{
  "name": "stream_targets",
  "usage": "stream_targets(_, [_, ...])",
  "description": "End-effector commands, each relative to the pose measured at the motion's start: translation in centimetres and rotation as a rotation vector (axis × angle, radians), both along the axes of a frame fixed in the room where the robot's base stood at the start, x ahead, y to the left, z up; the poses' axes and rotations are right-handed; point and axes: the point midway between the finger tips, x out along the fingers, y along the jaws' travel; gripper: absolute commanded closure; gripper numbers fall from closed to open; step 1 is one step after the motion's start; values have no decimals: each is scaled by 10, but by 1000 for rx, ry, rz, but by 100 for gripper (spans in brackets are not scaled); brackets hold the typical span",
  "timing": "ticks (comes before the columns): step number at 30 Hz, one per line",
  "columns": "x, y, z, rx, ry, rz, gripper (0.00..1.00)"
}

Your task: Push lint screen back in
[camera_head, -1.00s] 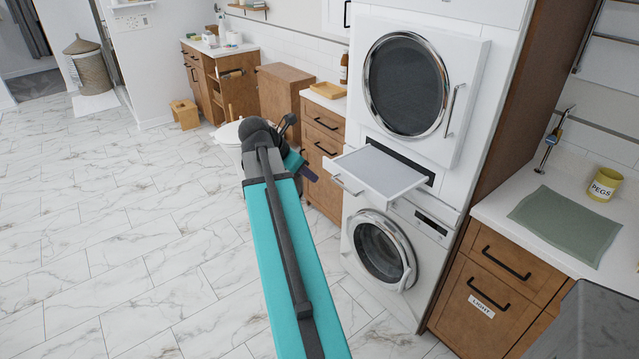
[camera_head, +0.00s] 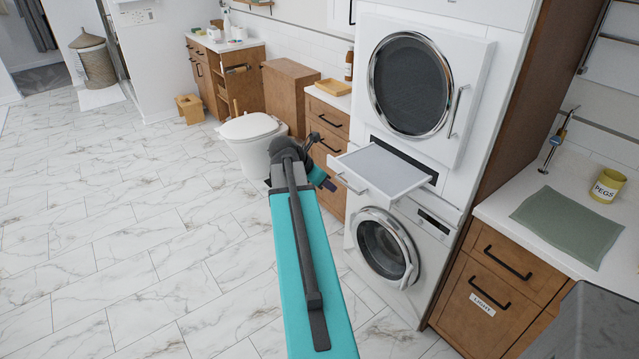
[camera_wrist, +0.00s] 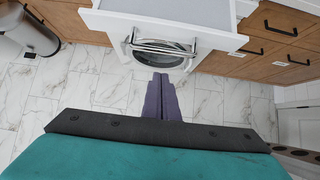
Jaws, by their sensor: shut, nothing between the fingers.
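The lint screen (camera_head: 382,170) is a flat white tray with a grey top, sticking out of a dark slot between the upper dryer and lower washer. Its bar handle (camera_head: 350,184) is on the front edge. In the wrist view, the screen (camera_wrist: 165,22) crosses the top, with its handle (camera_wrist: 160,47) below. My gripper (camera_head: 331,186) is just left of the handle in the head view, with a small gap visible. In the wrist view, its purple fingers (camera_wrist: 160,80) are together and empty, pointing toward the handle.
The round washer door (camera_head: 388,247) is below the screen and the dryer door (camera_head: 409,84) above. A counter with a green mat (camera_head: 567,226) is at right. The marble floor (camera_head: 130,255) is clear.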

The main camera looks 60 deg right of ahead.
Motion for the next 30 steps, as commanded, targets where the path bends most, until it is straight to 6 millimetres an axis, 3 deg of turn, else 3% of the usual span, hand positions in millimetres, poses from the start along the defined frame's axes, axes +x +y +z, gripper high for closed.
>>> stream_targets(6, [-8,-25,-6,1,1,-2,100])
stream_targets(12, [-12,-37,-10,1,0,-1,100])
stream_targets(23, [-14,-39,-12,1,0,-1,100])
stream_targets(24, [-14,-18,-12,0,0,4,100])
stream_targets(30, [-12,-39,-11,1,0,2,100])
